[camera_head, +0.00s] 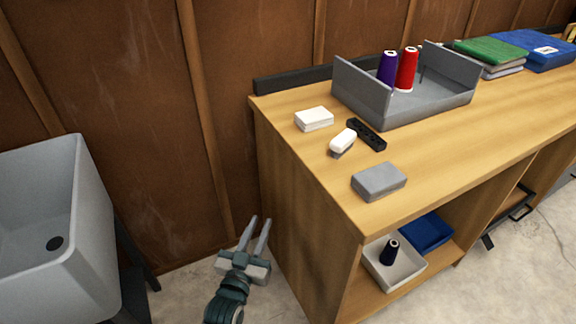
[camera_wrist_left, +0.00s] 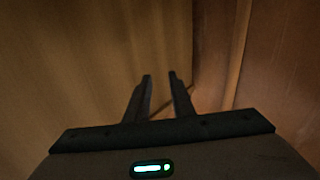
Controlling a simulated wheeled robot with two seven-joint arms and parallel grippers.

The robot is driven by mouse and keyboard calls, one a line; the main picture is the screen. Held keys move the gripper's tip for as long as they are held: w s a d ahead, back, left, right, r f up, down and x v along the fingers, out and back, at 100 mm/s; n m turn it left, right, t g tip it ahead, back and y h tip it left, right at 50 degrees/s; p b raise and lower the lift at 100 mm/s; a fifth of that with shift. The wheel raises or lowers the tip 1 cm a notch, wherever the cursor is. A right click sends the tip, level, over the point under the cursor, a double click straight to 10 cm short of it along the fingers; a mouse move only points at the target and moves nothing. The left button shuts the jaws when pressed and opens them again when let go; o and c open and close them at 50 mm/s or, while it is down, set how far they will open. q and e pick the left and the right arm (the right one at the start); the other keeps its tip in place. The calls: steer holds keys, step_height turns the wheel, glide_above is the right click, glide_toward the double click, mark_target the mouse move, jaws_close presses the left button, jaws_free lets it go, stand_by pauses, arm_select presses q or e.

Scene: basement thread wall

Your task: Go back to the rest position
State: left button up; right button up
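My left gripper (camera_head: 257,235) is beside the left end of the wooden workbench, below the height of its top. Its two fingers stand apart with nothing between them. In the left wrist view my left gripper (camera_wrist_left: 160,78) also shows its fingers apart and empty, facing bare wood surfaces. My right gripper is not in either view.
The wooden workbench (camera_head: 300,160) holds a grey tray (camera_head: 440,100) with purple (camera_head: 388,70) and red (camera_head: 406,70) thread cones, and small blocks. A white bin (camera_head: 395,272) with a dark cone sits on its lower shelf. A grey sink (camera_head: 80,230) stands left; floor between is clear.

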arm_select(q)
steer(key=s+a+f+g+y+p, duration=0.2)
steer(key=s+a+f+g+p, duration=0.3)
steer(key=s+f, duration=0.5)
steer(key=s+a+f+g+y+p, duration=0.25)
steer(key=s+a+f+p, duration=0.25)
steer(key=s+f+p, duration=0.35)
steer(key=s+a+f+g+p, duration=0.1)
steer(key=s+a+f+g, duration=0.1)
steer(key=s, duration=0.5)
steer(key=s+a+f+n+g+p, duration=0.1)
steer(key=s+a+f+g+p, duration=0.1)
steer(key=s+a+f, duration=0.2)
steer(key=s+f, duration=0.1)
steer(key=s, duration=0.2)
steer(key=shift+s, duration=0.35)
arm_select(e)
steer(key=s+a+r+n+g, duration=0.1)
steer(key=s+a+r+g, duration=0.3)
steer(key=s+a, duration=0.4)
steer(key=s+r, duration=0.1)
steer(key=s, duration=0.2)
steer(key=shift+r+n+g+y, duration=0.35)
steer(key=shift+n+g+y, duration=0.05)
arm_select(q)
steer(key=shift+f+y, duration=0.1)
steer(key=shift+y, duration=0.15)
